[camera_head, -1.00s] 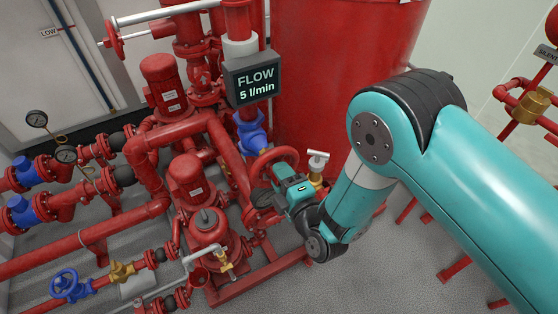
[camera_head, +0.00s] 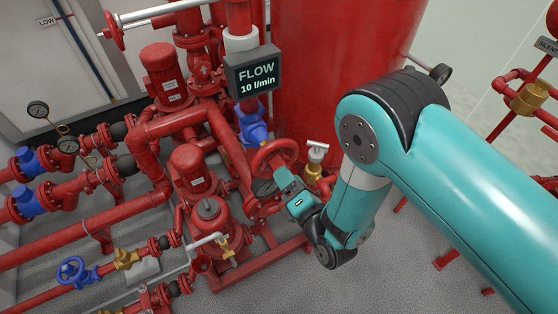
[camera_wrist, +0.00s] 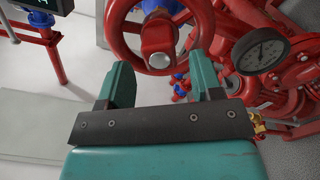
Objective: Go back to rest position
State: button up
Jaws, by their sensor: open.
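My gripper (camera_head: 281,176) is teal and sits at the end of my bent arm, just below a red handwheel (camera_head: 274,158). In the wrist view my gripper (camera_wrist: 160,88) shows two teal fingers standing apart with nothing between them. The red handwheel (camera_wrist: 113,32) with its silver hub lies just beyond the fingertips. I cannot tell whether a finger touches its rim. The flow display (camera_head: 254,77) reads 10 l/min.
A brass valve with a white T-handle (camera_head: 316,160) stands just right of the handwheel. A large red tank (camera_head: 335,75) rises behind. Red pumps and pipes (camera_head: 190,170) crowd the left. A gauge (camera_wrist: 262,51) sits near the wheel. Grey floor (camera_head: 400,270) is open at lower right.

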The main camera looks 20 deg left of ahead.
jog(key=v, duration=0.3)
dwell(0.5)
